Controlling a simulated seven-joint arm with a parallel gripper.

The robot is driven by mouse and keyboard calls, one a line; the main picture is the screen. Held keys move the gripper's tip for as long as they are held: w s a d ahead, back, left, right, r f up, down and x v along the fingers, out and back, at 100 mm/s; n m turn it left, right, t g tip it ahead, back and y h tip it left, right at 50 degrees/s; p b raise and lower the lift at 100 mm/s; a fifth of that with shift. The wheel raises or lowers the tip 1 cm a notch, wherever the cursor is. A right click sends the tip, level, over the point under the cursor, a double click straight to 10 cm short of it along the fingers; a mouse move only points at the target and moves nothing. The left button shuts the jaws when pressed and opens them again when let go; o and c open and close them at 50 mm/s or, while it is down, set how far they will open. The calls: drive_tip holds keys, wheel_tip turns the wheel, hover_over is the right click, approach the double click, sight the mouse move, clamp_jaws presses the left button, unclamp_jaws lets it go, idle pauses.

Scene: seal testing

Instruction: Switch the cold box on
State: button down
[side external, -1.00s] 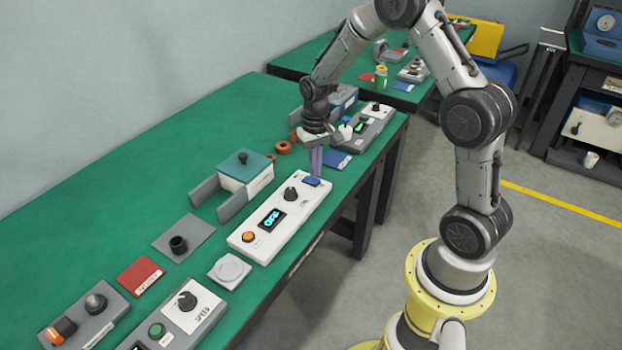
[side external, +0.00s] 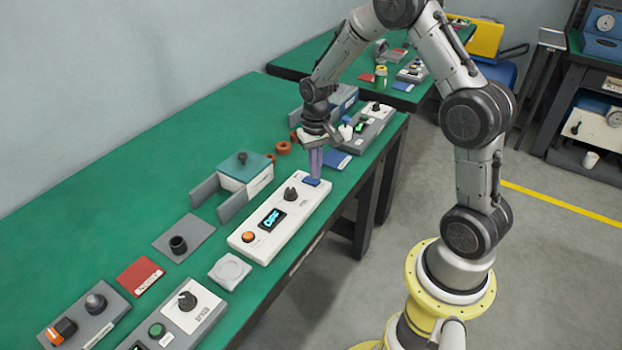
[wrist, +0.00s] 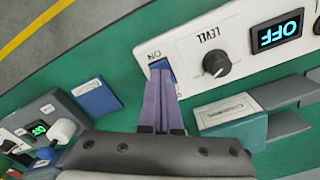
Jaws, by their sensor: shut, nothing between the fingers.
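The white control panel (side external: 262,243) lies on the green table. It has a blue rocker switch (side external: 312,183) at its far end, a black LEVEL knob (side external: 290,194), a lit display (side external: 272,219) and an orange button (side external: 248,237). In the wrist view the display (wrist: 277,36) reads OFF, and ON is printed beside the blue switch (wrist: 162,64). My gripper (side external: 315,180) is shut and empty, pointing down with its purple fingertips at the switch and partly covering it. Whether they press it I cannot tell. The teal-lidded box (side external: 245,172) with a front label (wrist: 228,110) stands behind the panel.
A blue card (side external: 336,160) and a grey device with a green display (side external: 362,127) lie beyond the gripper. Open green table lies at the back left.

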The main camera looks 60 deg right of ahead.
drive_tip(key=shift+f, duration=0.8)
idle(0.4)
drive_tip(key=shift+r, duration=3.55)
